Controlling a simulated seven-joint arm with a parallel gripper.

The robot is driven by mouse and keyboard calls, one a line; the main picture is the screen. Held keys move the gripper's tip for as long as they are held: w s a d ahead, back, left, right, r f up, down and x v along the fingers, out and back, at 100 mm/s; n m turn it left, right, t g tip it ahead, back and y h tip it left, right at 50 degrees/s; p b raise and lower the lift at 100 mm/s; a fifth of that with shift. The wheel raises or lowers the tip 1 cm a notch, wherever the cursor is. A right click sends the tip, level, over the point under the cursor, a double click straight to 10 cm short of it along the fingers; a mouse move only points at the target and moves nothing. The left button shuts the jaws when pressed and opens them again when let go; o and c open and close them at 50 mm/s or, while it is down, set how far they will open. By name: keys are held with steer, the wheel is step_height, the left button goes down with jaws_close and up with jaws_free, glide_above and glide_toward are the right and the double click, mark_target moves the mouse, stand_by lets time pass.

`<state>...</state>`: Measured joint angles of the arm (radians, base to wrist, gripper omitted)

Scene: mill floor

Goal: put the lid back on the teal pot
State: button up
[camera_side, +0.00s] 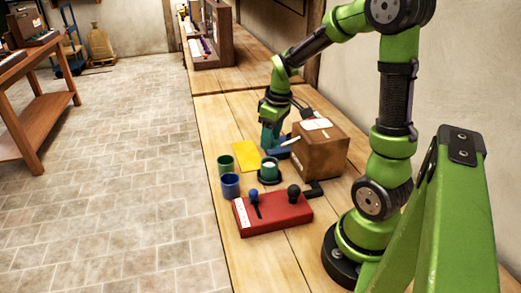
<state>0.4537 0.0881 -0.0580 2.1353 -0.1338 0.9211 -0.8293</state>
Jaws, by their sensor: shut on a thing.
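The teal pot (269,170) stands upright on a dark round base on the wooden bench, left of the cardboard box. Its top looks pale and uncovered. My gripper (270,128) points down above the bench, behind the pot and apart from it. It is shut on a small teal thing (267,138), which looks like the lid; the fingers partly hide it, and its shape is hard to make out. A blue flat thing (279,152) lies just below and right of the gripper, with a pale stick beside it.
A cardboard box (327,157) stands close on the right. A green cup (226,166) and a blue cup (230,186) stand left of the pot. A yellow sheet (246,154) lies behind them. A red lever box (284,216) is in front. The bench's left edge is near the cups.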

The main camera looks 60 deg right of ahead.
steer(key=shift+f, duration=2.8)
steer(key=shift+f, duration=0.15)
steer(key=o, duration=1.5)
steer(key=shift+r, duration=3.5)
jaws_close()
